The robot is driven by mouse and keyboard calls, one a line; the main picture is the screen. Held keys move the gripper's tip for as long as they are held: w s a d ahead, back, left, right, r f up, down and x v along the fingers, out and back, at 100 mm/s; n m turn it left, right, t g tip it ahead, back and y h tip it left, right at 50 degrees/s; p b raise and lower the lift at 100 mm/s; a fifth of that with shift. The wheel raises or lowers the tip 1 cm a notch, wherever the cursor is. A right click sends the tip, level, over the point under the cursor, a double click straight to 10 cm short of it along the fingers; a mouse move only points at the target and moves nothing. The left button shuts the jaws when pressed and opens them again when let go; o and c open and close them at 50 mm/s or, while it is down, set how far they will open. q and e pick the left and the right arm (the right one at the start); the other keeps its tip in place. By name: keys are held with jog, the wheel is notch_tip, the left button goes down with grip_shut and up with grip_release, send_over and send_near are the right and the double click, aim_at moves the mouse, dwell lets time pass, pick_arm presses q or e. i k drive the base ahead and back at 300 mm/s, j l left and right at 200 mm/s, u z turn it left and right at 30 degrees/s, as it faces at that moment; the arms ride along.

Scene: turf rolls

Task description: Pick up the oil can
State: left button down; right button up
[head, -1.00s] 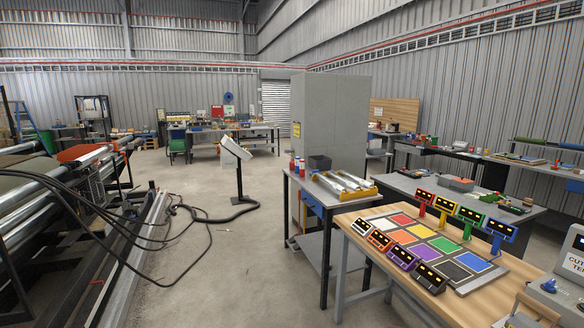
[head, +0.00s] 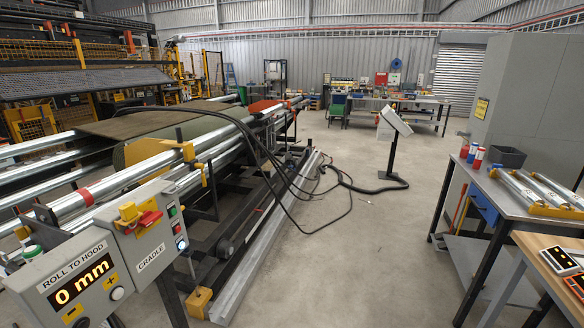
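I cannot make out an oil can for certain in the head view. Small red, white and blue cylinders (head: 478,158) stand at the back left corner of a grey workbench (head: 505,200) on the right; they are too small to tell what they are. A dark grey bin (head: 506,157) stands beside them, its contents hidden. Neither of my grippers is in view.
A roller machine with a green turf roll (head: 150,122) fills the left. Its control box (head: 75,285) reads "ROLL TO HOOD 0 mm". Black cables (head: 300,215) lie on the floor near a console stand (head: 391,150). Open concrete floor (head: 370,250) lies between machine and workbench.

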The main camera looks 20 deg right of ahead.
aim_at(465, 151)
jog(key=i+l+z, duration=0.35)
jog(key=i, duration=0.15)
jog(key=i+l+z, duration=0.2)
jog(key=i+z, duration=0.15)
jog(key=i, duration=0.15)
jog(key=i+z, duration=0.3)
jog(key=i, duration=0.2)
jog(key=i+j+z, duration=0.15)
jog(key=i, duration=2.3)
jog(key=i+j+z, duration=0.1)
jog(key=i+z, duration=0.15)
jog(key=i, duration=0.15)
jog(key=i+j+z, duration=0.15)
jog(key=i+z, duration=0.15)
jog(key=i+j+z, duration=0.25)
jog(key=i+z, duration=0.15)
jog(key=i+j+z, duration=0.65)
jog(key=j+z, duration=0.15)
jog(key=i+j+z, duration=0.2)
jog(key=j+z, duration=0.2)
jog(key=j, duration=0.2)
